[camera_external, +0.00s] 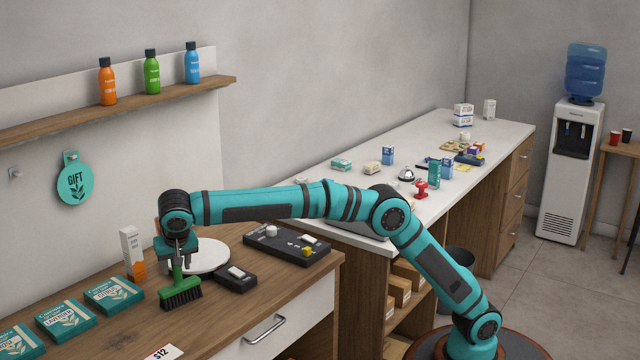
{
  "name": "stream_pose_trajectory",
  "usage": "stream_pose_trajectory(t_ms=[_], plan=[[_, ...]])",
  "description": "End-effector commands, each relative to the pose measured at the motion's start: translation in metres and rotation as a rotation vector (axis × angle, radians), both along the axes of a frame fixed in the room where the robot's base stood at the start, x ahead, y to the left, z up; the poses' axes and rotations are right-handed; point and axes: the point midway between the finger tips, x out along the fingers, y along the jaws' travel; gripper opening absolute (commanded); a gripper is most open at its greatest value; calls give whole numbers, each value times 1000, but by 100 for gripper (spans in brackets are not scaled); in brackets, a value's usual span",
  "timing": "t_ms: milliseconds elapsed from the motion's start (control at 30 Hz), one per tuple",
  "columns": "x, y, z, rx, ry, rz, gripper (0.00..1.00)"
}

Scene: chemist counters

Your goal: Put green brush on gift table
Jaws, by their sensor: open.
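My gripper (178,258) points down right at the top of the brush's handle. Its jaws are open. The fingers hide the handle's top, and I cannot tell whether they touch it.
Teal boxes (113,294) lie left of the brush, with a white and orange carton (132,254) behind it. A white round plate (202,256) and a dark device (235,278) are close on the right. A price card (163,352) lies in front.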

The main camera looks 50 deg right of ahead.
Motion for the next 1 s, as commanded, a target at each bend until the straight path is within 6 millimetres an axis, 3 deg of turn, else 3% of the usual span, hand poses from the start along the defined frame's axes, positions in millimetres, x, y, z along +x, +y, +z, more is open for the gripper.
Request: stream_pose_trajectory(t_ms=[167, 600, 1000], plan=[[-7, 4, 20, 2, -2, 1, 45], [-35, 17, 93, 1, 0, 0, 45], [-42, 20, 111, 0, 0, 1, 45]])
